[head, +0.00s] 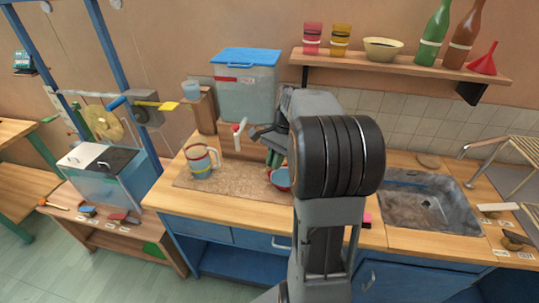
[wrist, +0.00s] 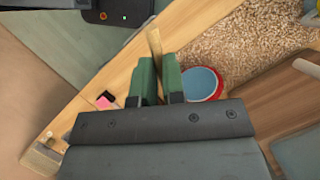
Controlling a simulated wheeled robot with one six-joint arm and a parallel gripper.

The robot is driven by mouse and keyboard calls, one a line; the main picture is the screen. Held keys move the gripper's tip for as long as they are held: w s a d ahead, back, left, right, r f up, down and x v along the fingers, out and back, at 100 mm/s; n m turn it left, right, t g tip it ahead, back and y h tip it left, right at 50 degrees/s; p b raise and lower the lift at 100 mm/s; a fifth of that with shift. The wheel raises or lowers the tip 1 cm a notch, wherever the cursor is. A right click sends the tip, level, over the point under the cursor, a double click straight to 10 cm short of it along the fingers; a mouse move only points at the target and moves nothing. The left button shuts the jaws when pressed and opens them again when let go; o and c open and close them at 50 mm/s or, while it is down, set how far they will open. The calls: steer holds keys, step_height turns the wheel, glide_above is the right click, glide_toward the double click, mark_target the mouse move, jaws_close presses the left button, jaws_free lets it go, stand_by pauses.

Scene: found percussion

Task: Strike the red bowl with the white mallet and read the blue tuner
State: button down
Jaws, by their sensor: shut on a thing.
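The red bowl (head: 281,180) with a pale blue inside stands on the speckled mat, partly hidden by my arm in the head view. It also shows in the wrist view (wrist: 206,83), just right of my fingers. My gripper (wrist: 158,68) has green fingers, shut on a thin tan stick (wrist: 154,42) that sticks out past the fingertips. In the head view my gripper (head: 274,155) is just above and left of the bowl. No white mallet head shows, so I cannot tell if the stick is the white mallet's handle. I cannot make out the blue tuner for certain.
A blue-lidded container (head: 246,88) with a white and red tap (head: 239,130) stands behind. The sink (head: 420,205) is at right. Bottles and cups line the shelf (head: 400,68) above. A small pink and black thing (wrist: 105,101) lies near the counter edge.

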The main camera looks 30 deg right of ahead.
steer(key=shift+a+r+p, duration=0.15)
steer(key=shift+r+p, duration=0.05)
steer(key=shift+p, duration=0.15)
step_height(320, 180, down, 5)
steer(key=b, duration=0.3)
steer(key=shift+s+f, duration=0.1)
steer(key=shift+f, duration=0.05)
step_height(320, 180, down, 6)
steer(key=d+y, duration=0.2)
steer(key=shift+g, duration=0.3)
steer(key=r+p, duration=0.1)
steer(key=r, duration=0.1)
steer(key=r+p, duration=0.4)
steer(key=r, duration=0.1)
steer(key=shift+w+a, duration=0.2)
steer(key=shift+a, duration=0.1)
steer(key=shift+f, duration=0.25)
stand_by(0.3)
